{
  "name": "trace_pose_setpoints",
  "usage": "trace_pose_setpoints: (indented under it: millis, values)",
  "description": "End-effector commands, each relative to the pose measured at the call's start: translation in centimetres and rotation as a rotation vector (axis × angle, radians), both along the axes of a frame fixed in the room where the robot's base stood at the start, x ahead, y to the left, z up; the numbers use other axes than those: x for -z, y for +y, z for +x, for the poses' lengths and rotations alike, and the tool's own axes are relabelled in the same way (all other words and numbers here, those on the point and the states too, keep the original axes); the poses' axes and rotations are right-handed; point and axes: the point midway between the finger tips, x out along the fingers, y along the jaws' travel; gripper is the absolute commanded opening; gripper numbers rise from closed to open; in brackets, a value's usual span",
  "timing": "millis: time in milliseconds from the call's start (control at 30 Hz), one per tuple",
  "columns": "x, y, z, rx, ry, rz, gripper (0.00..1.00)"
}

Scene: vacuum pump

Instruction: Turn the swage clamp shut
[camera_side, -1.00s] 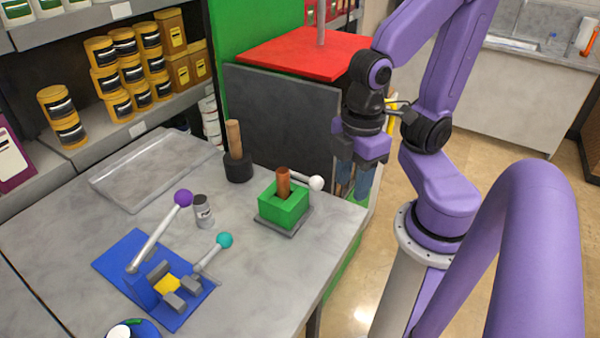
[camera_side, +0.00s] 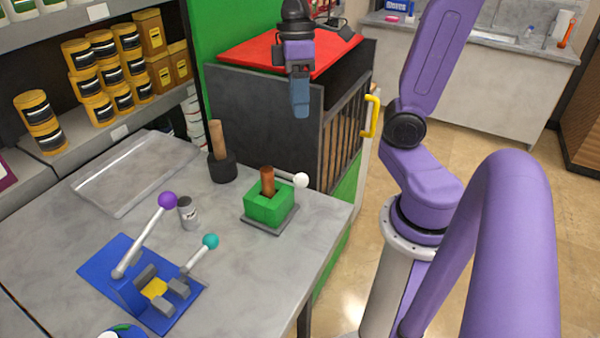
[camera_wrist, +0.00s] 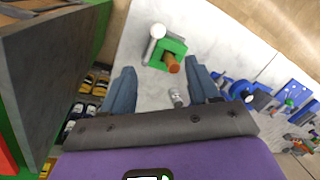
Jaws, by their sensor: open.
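A green clamp block (camera_side: 268,210) stands on a grey plate near the right edge of the bench, with a copper tube (camera_side: 267,181) upright in it. A lever with a white ball end (camera_side: 300,180) sticks out at its back right. The wrist view also shows the green block (camera_wrist: 178,45), the copper tube (camera_wrist: 172,63) and the white ball (camera_wrist: 157,30). My gripper (camera_side: 300,108) is above and behind the block in the side view, pointing down, apart from it. In the wrist view its fingers (camera_wrist: 160,85) are spread with nothing held between them.
A blue fixture (camera_side: 115,260) with purple-ball and teal-ball levers sits front left. A small grey can (camera_side: 188,213), a wooden-handled tool in a black holder (camera_side: 222,168) and a clear tray (camera_side: 135,172) share the bench. A dark cabinet with a red top (camera_side: 270,52) stands behind.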

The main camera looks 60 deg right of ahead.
Motion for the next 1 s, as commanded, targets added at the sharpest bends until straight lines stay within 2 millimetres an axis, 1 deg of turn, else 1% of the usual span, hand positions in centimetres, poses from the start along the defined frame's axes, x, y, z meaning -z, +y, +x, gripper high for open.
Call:
trace_pose_setpoints:
  millis: [133, 267, 367, 700, 1000]
  values:
    - [-0.4, -0.6, 0.4, 0.021, 0.004, 0.009, 0.60]
    - [0.4, -0.5, 0.3, 0.021, 0.007, 0.010, 0.60]
    - [1.8, -0.3, 0.1, 0.021, 0.008, 0.009, 0.60]
    - [8.1, 0.7, -0.7, 0.021, 0.011, 0.007, 0.60]
    - [13.2, 1.6, -1.2, 0.022, 0.010, 0.007, 0.60]
